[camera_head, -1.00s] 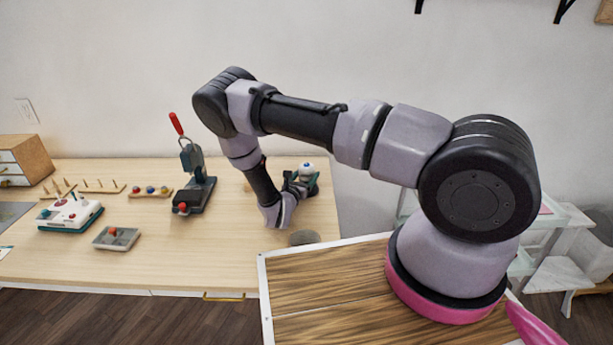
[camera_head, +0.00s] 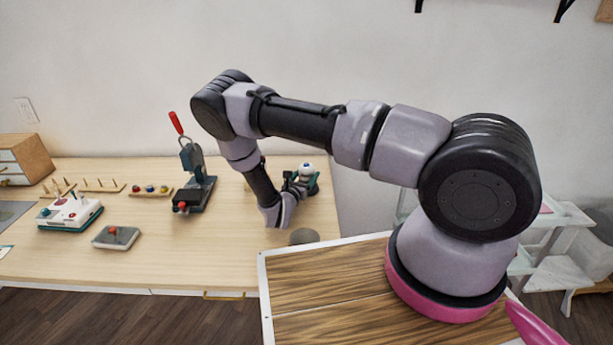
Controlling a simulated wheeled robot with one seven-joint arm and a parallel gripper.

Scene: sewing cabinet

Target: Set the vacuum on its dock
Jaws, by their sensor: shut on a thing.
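My gripper (camera_head: 294,186) is at the right end of the wooden table, shut on a small teal and white thing (camera_head: 307,172) with a blue spot on top. My wrist and fingers hide part of this thing, and I cannot tell surely if it is the vacuum. It looks upright, at or just above the tabletop. A grey-green round thing (camera_head: 303,236) lies at the table's front right, in front of my gripper and apart from it. I cannot make out for certain which thing is the dock.
A dark press with a red handle (camera_head: 193,170) stands left of my gripper. A white and teal machine (camera_head: 70,212), a grey pad (camera_head: 116,238), pegged racks (camera_head: 151,191) and a small drawer box (camera_head: 25,158) are farther left. The table's (camera_head: 200,253) front middle is clear.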

